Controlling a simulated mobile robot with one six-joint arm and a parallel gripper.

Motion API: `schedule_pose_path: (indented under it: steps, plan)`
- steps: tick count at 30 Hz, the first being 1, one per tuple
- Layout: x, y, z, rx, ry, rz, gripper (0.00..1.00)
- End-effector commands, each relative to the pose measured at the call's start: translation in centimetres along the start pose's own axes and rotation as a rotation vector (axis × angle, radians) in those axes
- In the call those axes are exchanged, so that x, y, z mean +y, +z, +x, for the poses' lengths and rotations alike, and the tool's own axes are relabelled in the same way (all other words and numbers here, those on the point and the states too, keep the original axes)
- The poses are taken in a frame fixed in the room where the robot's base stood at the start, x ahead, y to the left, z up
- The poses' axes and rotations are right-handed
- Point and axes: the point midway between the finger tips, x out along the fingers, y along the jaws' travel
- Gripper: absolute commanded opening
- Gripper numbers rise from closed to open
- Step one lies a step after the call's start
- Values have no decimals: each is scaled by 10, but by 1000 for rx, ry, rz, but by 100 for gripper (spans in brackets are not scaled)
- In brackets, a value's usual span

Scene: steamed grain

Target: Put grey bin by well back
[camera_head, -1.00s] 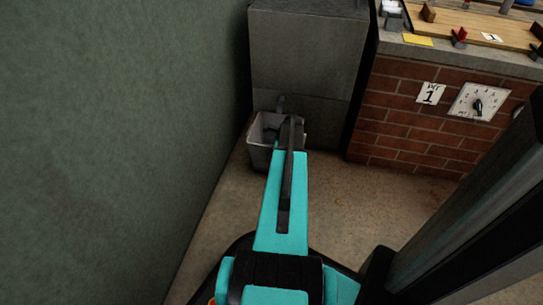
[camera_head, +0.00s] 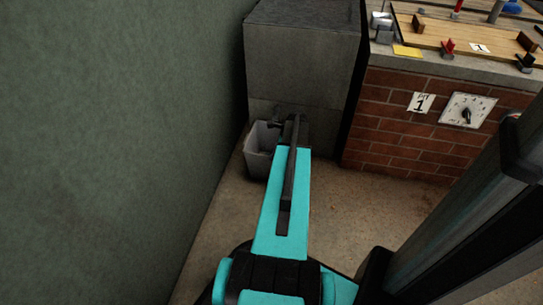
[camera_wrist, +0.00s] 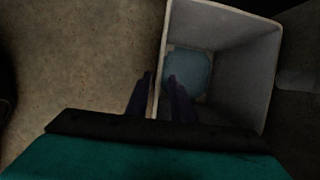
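The grey bin (camera_head: 257,165) stands on the floor in the corner, between the green wall and a grey block. My gripper is beside its right part in the head view, where my arm hides some of the bin. In the wrist view the bin (camera_wrist: 225,25) is open-topped with a pale blue round patch (camera_wrist: 188,72) at its bottom. My gripper (camera_wrist: 160,82) points down with one finger outside the bin's near wall and one inside. The fingers are apart, and gaps show between them and the wall.
The green wall (camera_head: 120,130) is close on the left. The tall grey block (camera_head: 300,60) stands behind the bin. A brick counter (camera_head: 400,140) with a dial and a "PIT 1" label is at right. Bare floor (camera_head: 350,215) lies in front of it.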

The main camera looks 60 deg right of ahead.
Motion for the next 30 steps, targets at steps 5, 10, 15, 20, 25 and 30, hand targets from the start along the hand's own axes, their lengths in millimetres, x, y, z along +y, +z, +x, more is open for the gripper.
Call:
schedule_pose_path:
  steps: [5,10,15,20,25,30]
  plan:
    - [0,0,-21,0,0,0,21]
    - [0,-1,-27,0,1,0,21]
    - [0,-1,-26,0,1,0,21]
    - [0,-1,-26,0,0,0,21]
    - [0,-1,-26,0,0,1,21]
    - [0,-1,-26,0,0,1,21]
